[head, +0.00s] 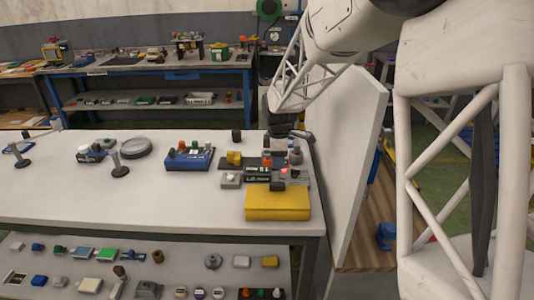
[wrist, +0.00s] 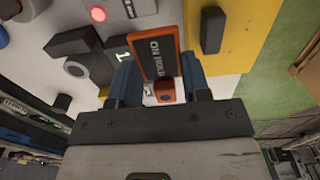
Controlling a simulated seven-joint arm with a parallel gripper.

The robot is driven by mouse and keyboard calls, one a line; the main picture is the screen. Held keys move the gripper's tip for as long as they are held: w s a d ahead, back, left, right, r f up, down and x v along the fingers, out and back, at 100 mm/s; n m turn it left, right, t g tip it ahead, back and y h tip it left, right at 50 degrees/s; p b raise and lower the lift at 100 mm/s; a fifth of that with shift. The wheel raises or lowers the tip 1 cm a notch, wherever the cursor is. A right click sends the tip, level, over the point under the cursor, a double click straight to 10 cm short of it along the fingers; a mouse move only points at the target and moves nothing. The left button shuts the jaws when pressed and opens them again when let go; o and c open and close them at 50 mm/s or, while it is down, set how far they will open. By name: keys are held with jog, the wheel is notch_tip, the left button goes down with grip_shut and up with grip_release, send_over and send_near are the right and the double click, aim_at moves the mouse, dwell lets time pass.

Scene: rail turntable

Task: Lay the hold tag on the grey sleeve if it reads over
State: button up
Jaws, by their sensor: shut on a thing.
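My gripper (wrist: 161,82) is shut on the hold tag (wrist: 155,52), an orange-edged plate with a dark face and white lettering that appears upside down. Its ringed orange end lies between the blue fingers. In the head view my gripper (head: 281,138) is above the instruments at the right end of the bench, and the tag is hard to make out. A dark unit with a lit display (head: 257,170) stands below it; its reading is too small to tell. A red lamp (head: 284,171) glows beside it, also in the wrist view (wrist: 98,14). I cannot pick out the grey sleeve with certainty.
A yellow box (head: 277,204) with a dark block on it stands at the bench's front right. A blue device (head: 190,157) stands left of the instruments. A white upright panel (head: 345,150) borders the bench on the right. The bench's front left is clear.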

dwell(0.5)
jog(key=shift+w+a+f, duration=0.25)
jog(key=shift+w+a, duration=0.3)
jog(key=shift+w, duration=2.05)
jog(key=shift+w+a+f, duration=0.25)
jog(key=shift+w+a, duration=0.3)
jog(key=shift+w, duration=2)
jog(key=shift+w+a+f, duration=0.25)
jog(key=shift+w+a, duration=0.3)
jog(key=shift+w, duration=2.05)
jog(key=shift+f, duration=1.75)
jog(key=shift+f, duration=0.15)
jog(key=o, duration=0.9)
notch_tip(320, 180, up, 12)
